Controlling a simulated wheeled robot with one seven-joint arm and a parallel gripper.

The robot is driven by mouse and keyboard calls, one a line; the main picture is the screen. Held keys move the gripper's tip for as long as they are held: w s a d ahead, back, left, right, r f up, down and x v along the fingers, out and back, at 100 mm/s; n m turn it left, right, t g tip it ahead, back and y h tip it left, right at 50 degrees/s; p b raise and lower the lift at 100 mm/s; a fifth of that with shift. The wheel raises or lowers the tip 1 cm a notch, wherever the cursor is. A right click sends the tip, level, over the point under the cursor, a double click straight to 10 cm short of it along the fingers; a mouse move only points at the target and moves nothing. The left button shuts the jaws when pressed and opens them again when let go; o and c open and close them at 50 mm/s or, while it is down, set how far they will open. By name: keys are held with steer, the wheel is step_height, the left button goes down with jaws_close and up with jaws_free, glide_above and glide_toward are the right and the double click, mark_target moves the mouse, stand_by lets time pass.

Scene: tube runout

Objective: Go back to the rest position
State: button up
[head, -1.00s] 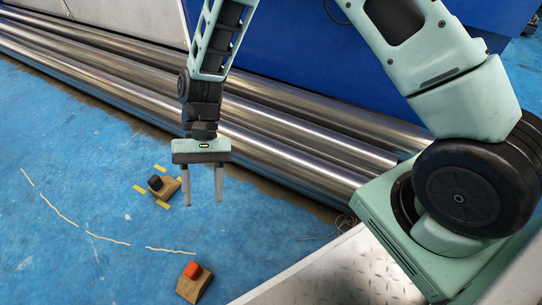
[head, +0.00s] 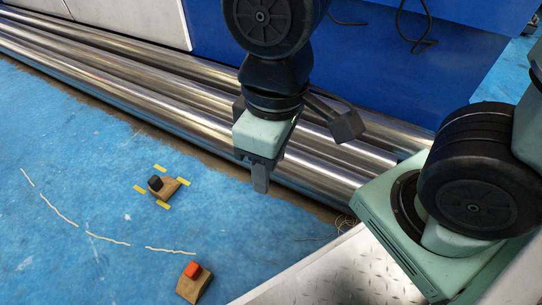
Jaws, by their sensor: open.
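My gripper (head: 260,170) hangs fingers-down in the head view, in front of the steel tubes. It is turned nearly side-on, so one finger hides most of the other, and I see nothing held in it. A wooden wedge with a black top (head: 165,187) sits on the blue floor to the left of my gripper, between yellow marks. A wooden wedge with a red-orange top (head: 194,282) sits on the floor below and left of my gripper.
Long steel tubes (head: 150,97) lie along the base of a blue machine (head: 370,60). A dashed pale line (head: 107,239) curves over the floor at the left. My metal deck is at lower right. The blue floor at left is mostly clear.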

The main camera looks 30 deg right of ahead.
stand_by(0.3)
step_height(320, 180, up, 53)
steer(key=p, duration=5.3)
steer(key=shift+r, duration=0.15)
